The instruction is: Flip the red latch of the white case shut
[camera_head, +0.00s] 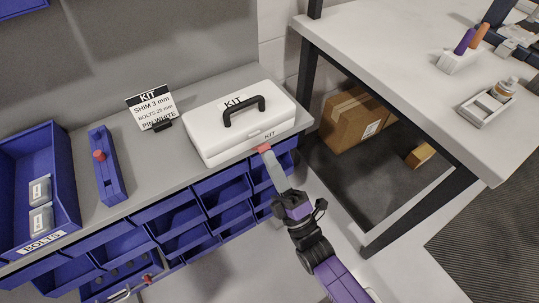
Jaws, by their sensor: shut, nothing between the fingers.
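The white case (238,125) sits closed on the grey bench top, with a black handle (244,109) on its lid. A small red piece, which looks like the latch (263,149), shows at the case's front edge, below a small pale tab on the lid. My gripper (268,157) is shut and empty, reaching up from below with its tips right at the red piece. I cannot tell whether they touch. The gripper partly hides the latch, and its exact angle is too small to read.
A kit sign (152,104) stands left of the case. Left of it are a blue holder with a red knob (99,155) and a blue bolts bin (62,188). Blue bins (180,220) line the bench front. A white table (420,80) stands at right, a cardboard box (350,120) beneath.

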